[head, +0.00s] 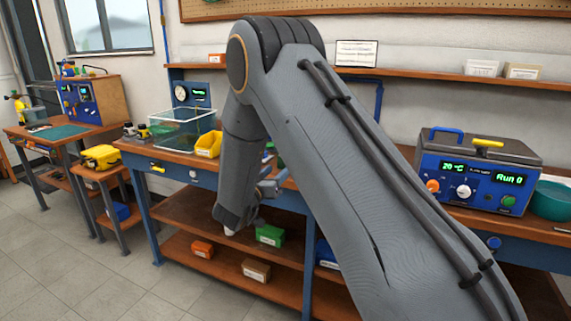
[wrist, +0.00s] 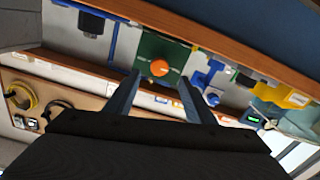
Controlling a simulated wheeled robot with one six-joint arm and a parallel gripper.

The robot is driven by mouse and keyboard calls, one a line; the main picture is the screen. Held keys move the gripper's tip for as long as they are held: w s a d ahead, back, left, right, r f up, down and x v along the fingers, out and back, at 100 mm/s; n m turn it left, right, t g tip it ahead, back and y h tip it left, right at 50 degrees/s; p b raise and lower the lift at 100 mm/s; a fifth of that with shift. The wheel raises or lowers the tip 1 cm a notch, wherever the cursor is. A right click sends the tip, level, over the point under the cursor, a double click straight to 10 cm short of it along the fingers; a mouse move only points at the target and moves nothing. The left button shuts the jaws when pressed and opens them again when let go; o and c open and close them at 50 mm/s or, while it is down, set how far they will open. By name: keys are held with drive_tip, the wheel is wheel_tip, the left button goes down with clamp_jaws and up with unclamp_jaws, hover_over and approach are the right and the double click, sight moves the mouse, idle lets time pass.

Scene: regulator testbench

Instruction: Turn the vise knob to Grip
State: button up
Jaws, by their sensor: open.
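An orange round knob (wrist: 159,68) sits on a dark green panel (wrist: 150,48) in the wrist view. It seems to be the vise knob, but its labels and setting are too small to read. My gripper (wrist: 159,77) is open and empty, with one finger on each side of the knob in the picture. The knob appears beyond the fingertips, and no contact shows. In the head view my arm hides most of the area around the knob. A blue fixture (wrist: 206,78) stands just right of the green panel in the wrist view.
In the head view a blue control box (head: 478,172) with knobs stands on the bench at right. A yellow bin (head: 208,145) and a clear tank (head: 180,127) stand left of my arm. Shelves below hold small boxes. Floor at left is clear.

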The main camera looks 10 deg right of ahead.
drive_tip(key=p+x, duration=0.1)
drive_tip(key=x, duration=0.6)
drive_tip(key=shift+w+d, duration=0.2)
drive_tip(key=shift+d, duration=0.05)
drive_tip(key=shift+c, duration=0.2)
drive_tip(key=c, duration=1)
